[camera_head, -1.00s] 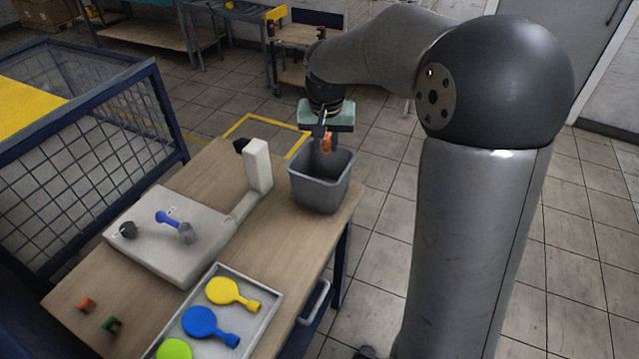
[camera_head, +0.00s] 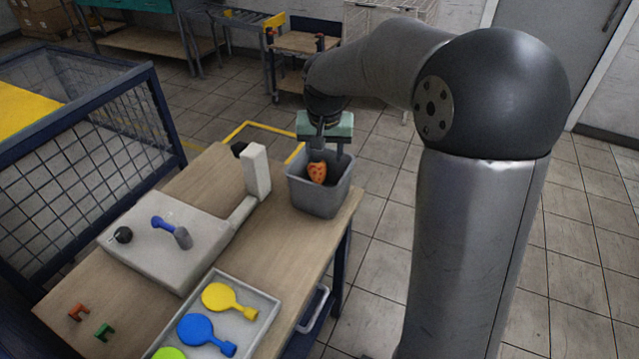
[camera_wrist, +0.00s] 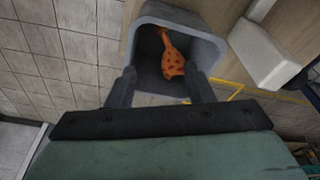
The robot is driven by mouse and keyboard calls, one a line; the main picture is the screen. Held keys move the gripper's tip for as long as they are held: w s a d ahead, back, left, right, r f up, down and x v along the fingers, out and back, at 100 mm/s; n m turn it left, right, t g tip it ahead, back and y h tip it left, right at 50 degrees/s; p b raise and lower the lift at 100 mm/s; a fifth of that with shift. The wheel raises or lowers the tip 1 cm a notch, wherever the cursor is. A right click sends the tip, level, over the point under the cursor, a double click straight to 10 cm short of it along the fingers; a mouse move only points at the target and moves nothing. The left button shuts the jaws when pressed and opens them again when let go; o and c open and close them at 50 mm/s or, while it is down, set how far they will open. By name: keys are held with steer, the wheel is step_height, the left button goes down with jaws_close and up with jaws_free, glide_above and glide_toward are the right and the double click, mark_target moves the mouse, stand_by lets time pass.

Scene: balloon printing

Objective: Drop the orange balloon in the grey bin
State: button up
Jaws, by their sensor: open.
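The orange balloon (camera_wrist: 172,52) has dark spots and shows inside the mouth of the grey bin (camera_wrist: 205,50) in the wrist view. In the head view the orange balloon (camera_head: 317,172) is at the opening of the grey bin (camera_head: 318,198), below my gripper (camera_head: 325,155). My gripper is open, its two fingers (camera_wrist: 160,88) apart at the near side of the bin in the wrist view. The balloon lies beyond the fingertips, apart from them. I cannot tell whether it touches the bin floor.
A grey tray (camera_head: 268,312) holds yellow, blue and green balloons. A white printing device (camera_head: 165,245) with an upright post (camera_head: 257,170) stands left of the bin. Orange and green clips (camera_head: 90,322) lie on the wooden table (camera_head: 180,318). A blue mesh cage (camera_head: 85,165) borders the left.

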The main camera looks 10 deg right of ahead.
steer(key=s+r, duration=0.3)
steer(key=r, duration=1.3)
steer(key=shift+s+a+r+b, duration=0.15)
steer(key=shift+a+r+b, duration=0.15)
steer(key=shift+a+b, duration=0.15)
steer(key=s+d+f+n, duration=0.1)
steer(key=s+f, duration=0.9)
steer(key=s, duration=0.3)
steer(key=s+d+f+n+g, duration=0.1)
steer(key=s+f+n, duration=0.1)
steer(key=s+f, duration=0.9)
steer(key=shift+s+d+g+y, duration=0.2)
steer(key=shift+s+g+y, duration=0.1)
steer(key=shift+s, duration=0.55)
step_height(320, 180, down, 16)
steer(key=b, duration=1.5)
steer(key=shift+d+f+g, duration=0.25)
steer(key=shift+d+g, duration=0.05)
steer(key=shift+g, duration=0.1)
